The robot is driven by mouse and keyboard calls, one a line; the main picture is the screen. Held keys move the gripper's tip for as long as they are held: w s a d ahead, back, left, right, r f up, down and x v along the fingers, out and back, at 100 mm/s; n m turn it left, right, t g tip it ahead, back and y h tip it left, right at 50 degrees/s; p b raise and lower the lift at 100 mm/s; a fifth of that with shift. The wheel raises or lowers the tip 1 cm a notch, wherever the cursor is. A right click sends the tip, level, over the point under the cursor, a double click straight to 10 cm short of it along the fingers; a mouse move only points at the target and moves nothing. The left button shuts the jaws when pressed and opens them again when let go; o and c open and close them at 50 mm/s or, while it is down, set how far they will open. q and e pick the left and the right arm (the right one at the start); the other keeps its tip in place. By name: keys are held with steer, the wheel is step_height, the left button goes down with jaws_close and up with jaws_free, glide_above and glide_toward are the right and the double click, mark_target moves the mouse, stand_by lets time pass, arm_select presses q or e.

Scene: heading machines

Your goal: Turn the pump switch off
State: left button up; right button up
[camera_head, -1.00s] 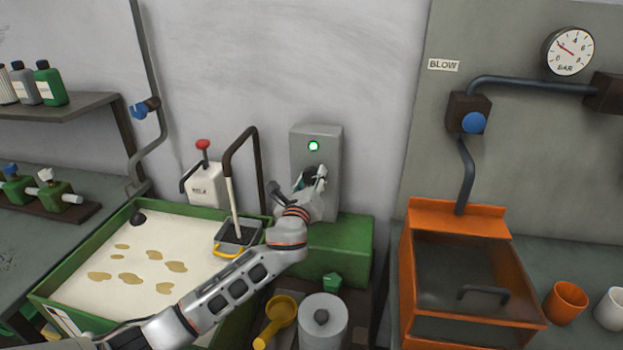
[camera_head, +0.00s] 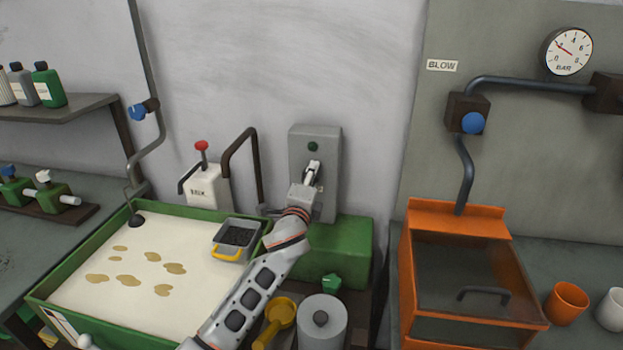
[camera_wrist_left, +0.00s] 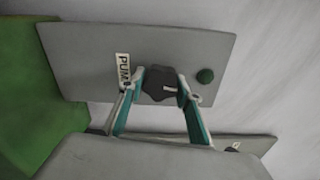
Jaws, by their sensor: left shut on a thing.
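The pump switch box (camera_head: 327,150) is a grey upright box on the wall above a green block. Its round lamp (camera_head: 313,146) is dark green and unlit. In the left wrist view the box (camera_wrist_left: 190,50) carries a label (camera_wrist_left: 124,70) reading "PUM", a dark rotary knob (camera_wrist_left: 160,84) and the dark green lamp (camera_wrist_left: 205,76). My left gripper (camera_wrist_left: 162,90) is shut on the knob, one finger on each side of it. In the head view the left gripper (camera_head: 311,174) covers the knob. My right gripper is not in view.
A green tray (camera_head: 50,277) of pale liquid with brown patches lies left of my arm, with a grey basket (camera_head: 236,240) at its corner. A yellow scoop (camera_head: 280,313) and grey canister (camera_head: 321,322) stand below. An orange bin (camera_head: 457,217) is at the right.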

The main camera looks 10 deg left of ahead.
arm_select(q)
steer(key=shift+n, duration=0.7)
steer(key=o, duration=1.1)
steer(key=shift+s, duration=0.1)
steer(key=s, duration=1.2)
